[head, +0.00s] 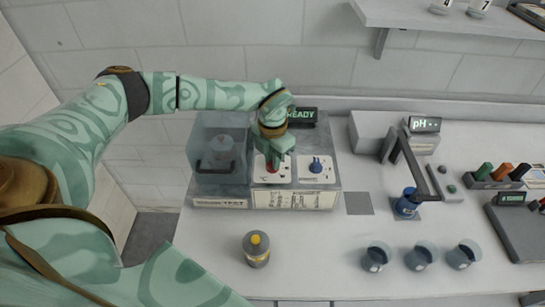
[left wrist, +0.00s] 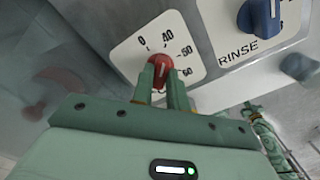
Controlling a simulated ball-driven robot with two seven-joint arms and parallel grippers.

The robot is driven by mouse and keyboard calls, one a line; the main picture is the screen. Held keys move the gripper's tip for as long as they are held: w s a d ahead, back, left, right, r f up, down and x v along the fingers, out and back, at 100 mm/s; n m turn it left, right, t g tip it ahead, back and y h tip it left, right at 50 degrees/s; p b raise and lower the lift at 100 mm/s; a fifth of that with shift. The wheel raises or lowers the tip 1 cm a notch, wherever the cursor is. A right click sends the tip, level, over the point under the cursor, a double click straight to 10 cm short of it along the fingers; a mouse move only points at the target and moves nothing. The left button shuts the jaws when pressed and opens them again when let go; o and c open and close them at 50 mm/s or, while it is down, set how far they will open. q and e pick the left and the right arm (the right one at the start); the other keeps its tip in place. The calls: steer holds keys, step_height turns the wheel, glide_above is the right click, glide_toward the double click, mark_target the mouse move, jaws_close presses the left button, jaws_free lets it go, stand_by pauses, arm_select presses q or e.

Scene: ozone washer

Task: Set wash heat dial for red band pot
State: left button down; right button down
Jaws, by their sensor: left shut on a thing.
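In the left wrist view the fingers (left wrist: 161,80) grip the red dial (left wrist: 160,62), below a scale marked 0, 40, 50 and 60. A white line shows on the dial; its exact setting is hard to read. A pot (head: 221,143) with some red on it shows faintly inside the clear chamber at left.
A blue rinse dial (head: 316,165) sits right of the red one. A grey pot with a yellow band (head: 257,249) stands in front. Several cups line the right front.

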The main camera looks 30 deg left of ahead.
arm_select(q)
steer(key=shift+w+r, duration=0.1)
steer(key=c, duration=1.4)
jaws_free()
step_height(320, 180, up, 16)
steer(key=shift+r, duration=0.1)
steer(key=shift+r, duration=0.1)
